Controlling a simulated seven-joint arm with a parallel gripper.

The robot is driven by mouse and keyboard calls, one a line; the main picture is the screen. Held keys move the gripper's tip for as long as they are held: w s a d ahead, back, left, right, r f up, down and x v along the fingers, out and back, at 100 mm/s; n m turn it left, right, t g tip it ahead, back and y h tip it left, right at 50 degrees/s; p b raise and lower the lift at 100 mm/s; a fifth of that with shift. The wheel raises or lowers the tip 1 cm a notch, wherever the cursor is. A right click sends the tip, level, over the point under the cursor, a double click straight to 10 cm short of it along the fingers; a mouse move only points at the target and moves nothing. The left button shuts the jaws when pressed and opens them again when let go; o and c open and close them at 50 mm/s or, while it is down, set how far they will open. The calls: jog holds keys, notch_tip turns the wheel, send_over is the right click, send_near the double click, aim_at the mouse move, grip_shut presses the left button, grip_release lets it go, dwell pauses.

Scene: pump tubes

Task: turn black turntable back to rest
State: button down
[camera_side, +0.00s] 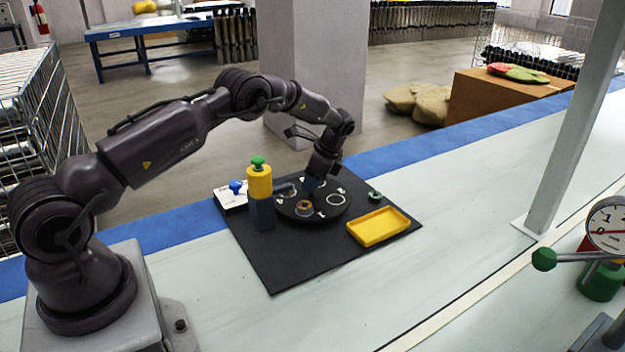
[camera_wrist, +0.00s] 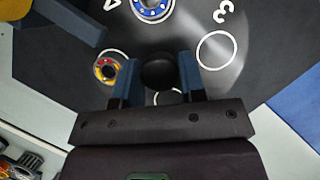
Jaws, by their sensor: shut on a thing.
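The black turntable (camera_side: 322,216) is a round disc on a black base plate, with white circles and numerals. My gripper (camera_side: 311,193) reaches down over its middle. In the wrist view my gripper (camera_wrist: 158,80) has its two blue fingers on either side of a round black knob (camera_wrist: 158,70) and is shut on it. A red and yellow ring part (camera_wrist: 105,69) sits in one marked circle, left of the knob. A blue and white ring part (camera_wrist: 152,8) sits in another. The circle by the numeral 3 is empty. The circle below the knob is partly hidden by my gripper.
A dark blue post with a yellow cylinder and green cap (camera_side: 259,181) stands left of the turntable, its blue arm (camera_wrist: 65,20) reaching over the disc's edge. A white box with a blue knob (camera_side: 236,188), a green knob (camera_side: 375,196) and an empty yellow tray (camera_side: 380,226) are close by.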

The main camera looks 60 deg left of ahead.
jog(key=c, duration=0.7)
grip_release()
jog(key=v, duration=1.3)
